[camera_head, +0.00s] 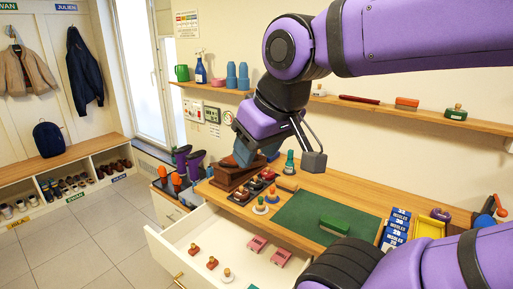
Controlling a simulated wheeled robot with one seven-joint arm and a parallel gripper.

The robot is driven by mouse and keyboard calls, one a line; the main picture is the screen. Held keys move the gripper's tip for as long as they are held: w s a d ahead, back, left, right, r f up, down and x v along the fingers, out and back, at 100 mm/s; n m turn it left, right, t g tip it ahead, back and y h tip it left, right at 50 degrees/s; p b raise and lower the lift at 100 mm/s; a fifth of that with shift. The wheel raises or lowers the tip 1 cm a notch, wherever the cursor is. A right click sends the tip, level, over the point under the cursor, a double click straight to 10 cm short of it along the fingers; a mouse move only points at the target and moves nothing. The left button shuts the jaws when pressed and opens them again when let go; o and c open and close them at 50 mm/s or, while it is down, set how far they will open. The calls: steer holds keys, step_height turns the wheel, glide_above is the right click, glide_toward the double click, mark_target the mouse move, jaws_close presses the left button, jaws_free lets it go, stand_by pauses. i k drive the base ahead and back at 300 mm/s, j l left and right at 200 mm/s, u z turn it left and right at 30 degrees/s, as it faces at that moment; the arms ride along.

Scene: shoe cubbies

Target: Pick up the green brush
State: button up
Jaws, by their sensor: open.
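A green brush (334,226) lies on the dark green mat (300,222) on the wooden bench, near the mat's right side. My gripper (281,157) hangs above the back left of the bench, up and to the left of the brush and apart from it. Its jaws are open. One dark fingertip shows clearly; the other side is hard to make out against the things behind it. I see nothing held between the jaws.
An open white drawer (185,238) below the bench holds several small brushes and pink items. A wooden box (233,176) and small round-knobbed items stand left of the mat. Blue boxes (396,226) and a yellow tray (428,228) stand right. A wall shelf (385,106) runs behind.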

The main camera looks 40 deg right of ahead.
mark_target(338, 227)
steer(key=k+z, duration=0.15)
steer(key=k, duration=0.45)
steer(key=k+l+z, duration=0.1)
steer(key=k, duration=0.55)
steer(key=z, duration=0.4)
steer(key=i+j+z, duration=0.1)
steer(key=z, duration=0.3)
steer(key=j+z, duration=0.1)
steer(key=z, duration=0.25)
steer(key=i+j+z, duration=0.1)
steer(key=z, duration=0.3)
steer(key=i+j, duration=0.1)
steer(key=j, duration=0.7)
steer(key=i+j, duration=0.1)
steer(key=j, duration=0.7)
steer(key=i+j, duration=0.1)
steer(key=j, duration=0.75)
steer(key=i+z, duration=0.05)
